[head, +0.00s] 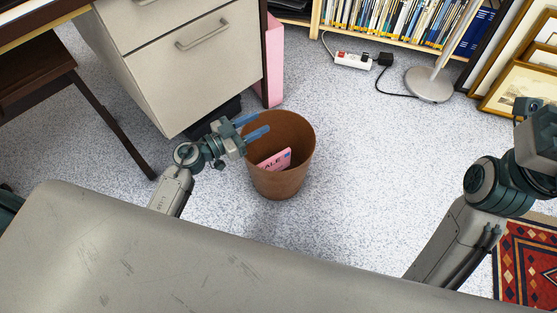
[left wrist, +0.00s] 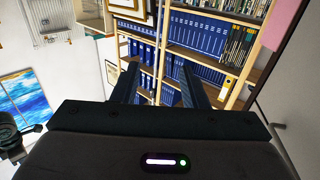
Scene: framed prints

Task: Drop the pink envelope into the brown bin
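The brown bin (head: 281,185) stands on the speckled floor in front of the drawer cabinet. The pink envelope (head: 275,160) is inside the bin, tilted against its inner wall, with dark lettering showing on it. My left gripper (head: 262,124) is above the bin's left rim, with its two blue fingers apart and nothing between them. The left wrist view also shows the two fingers (left wrist: 160,85) spread with an empty gap. My right arm is at the right edge of the head view, and its fingers cannot be made out there.
The drawer cabinet (head: 190,65) stands close behind and left of the bin. A lamp base (head: 429,84), a power strip (head: 352,61) and a bookshelf (head: 400,40) are at the back. Framed prints (head: 520,88) lean at the right, with a red rug (head: 527,260) below. Floor right of the bin is clear.

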